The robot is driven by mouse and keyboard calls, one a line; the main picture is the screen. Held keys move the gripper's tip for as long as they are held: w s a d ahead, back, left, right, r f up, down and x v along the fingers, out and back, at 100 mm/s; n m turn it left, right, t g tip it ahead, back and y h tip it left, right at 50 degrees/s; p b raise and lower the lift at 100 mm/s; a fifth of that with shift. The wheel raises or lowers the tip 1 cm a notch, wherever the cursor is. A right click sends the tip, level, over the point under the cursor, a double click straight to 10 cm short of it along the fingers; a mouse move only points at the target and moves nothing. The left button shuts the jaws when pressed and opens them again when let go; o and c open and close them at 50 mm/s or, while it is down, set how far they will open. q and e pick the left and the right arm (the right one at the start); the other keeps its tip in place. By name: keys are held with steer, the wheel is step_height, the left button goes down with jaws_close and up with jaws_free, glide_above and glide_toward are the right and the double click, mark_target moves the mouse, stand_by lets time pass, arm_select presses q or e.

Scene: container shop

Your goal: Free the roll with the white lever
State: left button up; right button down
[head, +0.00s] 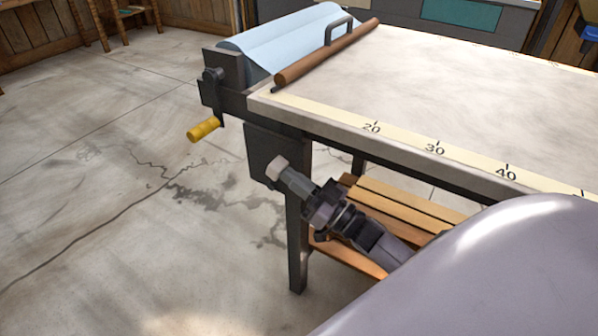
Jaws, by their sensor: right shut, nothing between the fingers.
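A pale blue roll (290,42) lies in a dark frame at the far left end of the table. A whitish block (277,166), which looks like the knob of the white lever, shows at the dark side plate below the table corner. My right gripper (289,177) is shut and empty, with its tips right at this block. I cannot tell whether they touch it. The rest of the lever is hidden or too small to make out. My left gripper is not in view.
A yellow crank handle (204,130) sticks out left of the roll frame. A brown bar with a dark handle (330,52) lies beside the roll on the pale table top (450,85). A wooden slatted shelf (412,205) is below. The floor at left is clear.

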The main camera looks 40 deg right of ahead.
mark_target(277, 162)
steer(key=w+r+g+p, duration=0.1)
steer(key=p, duration=0.2)
steer(key=w+r+g+h+p, duration=0.1)
steer(key=p, duration=0.3)
steer(key=shift+a+r, duration=0.3)
steer(key=shift+a, duration=0.1)
steer(key=shift+w+r+g+p, duration=0.15)
steer(key=shift+g+p, duration=0.25)
steer(key=shift+p, duration=0.35)
steer(key=shift+w+a+g+h+p, duration=0.25)
steer(key=shift+w+g+h+p, duration=0.25)
steer(key=shift+p, duration=0.55)
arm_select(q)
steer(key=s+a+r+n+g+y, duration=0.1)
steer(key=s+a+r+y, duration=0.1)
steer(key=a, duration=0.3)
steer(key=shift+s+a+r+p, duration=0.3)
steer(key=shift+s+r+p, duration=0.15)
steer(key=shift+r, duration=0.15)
arm_select(e)
steer(key=shift+w+a, duration=0.25)
steer(key=shift+w, duration=0.25)
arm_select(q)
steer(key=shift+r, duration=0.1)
arm_select(e)
steer(key=shift+w, duration=0.15)
steer(key=shift+p+v, duration=0.6)
steer(key=shift+v, duration=3)
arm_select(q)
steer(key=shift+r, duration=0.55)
